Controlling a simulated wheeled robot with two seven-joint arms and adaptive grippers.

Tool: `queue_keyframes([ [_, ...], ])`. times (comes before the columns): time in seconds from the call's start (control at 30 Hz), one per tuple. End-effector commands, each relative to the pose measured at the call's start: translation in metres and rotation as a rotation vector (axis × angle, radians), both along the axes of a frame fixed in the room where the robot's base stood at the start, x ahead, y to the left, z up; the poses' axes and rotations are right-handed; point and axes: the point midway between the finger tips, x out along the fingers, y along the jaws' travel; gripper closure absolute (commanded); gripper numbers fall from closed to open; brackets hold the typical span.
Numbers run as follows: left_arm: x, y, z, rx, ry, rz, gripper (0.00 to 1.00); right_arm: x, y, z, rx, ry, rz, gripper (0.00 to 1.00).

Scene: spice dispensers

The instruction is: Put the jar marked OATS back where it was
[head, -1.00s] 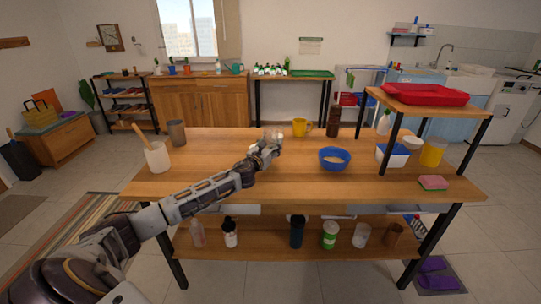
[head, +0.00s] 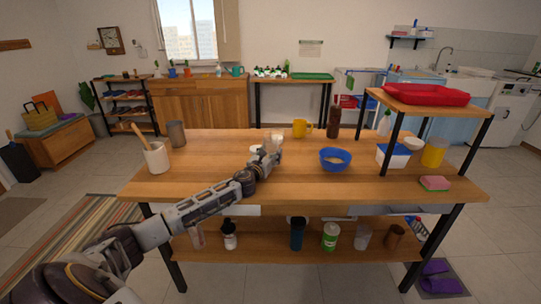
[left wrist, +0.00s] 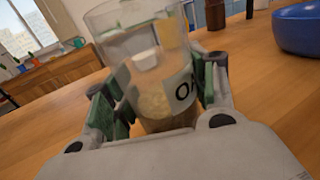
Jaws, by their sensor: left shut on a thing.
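A clear glass jar (left wrist: 160,75) with pale grainy contents low inside fills the middle of the left wrist view. Its label shows only a first letter O and part of another; a finger hides the rest. My left gripper (left wrist: 160,92) has its fingers on both sides of the jar and is shut on it. In the head view, the jar (head: 275,136) looks upright over the middle of the wooden table (head: 220,178), with my left gripper (head: 269,152) at it. I cannot tell whether its base touches the table. My right gripper is not in view.
A blue bowl (head: 335,159) with pale contents stands right of the jar. A small white round thing (head: 255,149) is left of the gripper. A utensil crock (head: 156,157) and grey cup (head: 176,134) stand left.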

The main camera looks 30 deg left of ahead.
Motion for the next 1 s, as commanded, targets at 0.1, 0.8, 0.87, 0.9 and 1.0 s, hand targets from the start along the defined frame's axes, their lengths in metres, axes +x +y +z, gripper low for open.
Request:
queue_keyframes([
  [0.1, 0.000, 0.000, 0.000, 0.000, -0.001, 0.000, 0.74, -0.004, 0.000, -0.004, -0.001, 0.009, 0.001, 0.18],
  [0.8, 0.000, 0.000, -0.001, 0.000, 0.000, 0.000, 0.22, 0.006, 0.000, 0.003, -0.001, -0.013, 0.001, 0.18],
  [0.87, 0.000, 0.000, 0.000, 0.000, -0.001, 0.000, 0.22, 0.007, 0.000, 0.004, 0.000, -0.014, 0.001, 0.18],
  [0.9, 0.000, 0.000, 0.002, 0.000, -0.001, 0.000, 0.22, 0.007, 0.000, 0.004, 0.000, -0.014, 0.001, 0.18],
  [1.0, -0.004, 0.000, 0.000, 0.001, 0.001, 0.000, 0.22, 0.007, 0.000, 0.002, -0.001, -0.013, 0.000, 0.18],
])
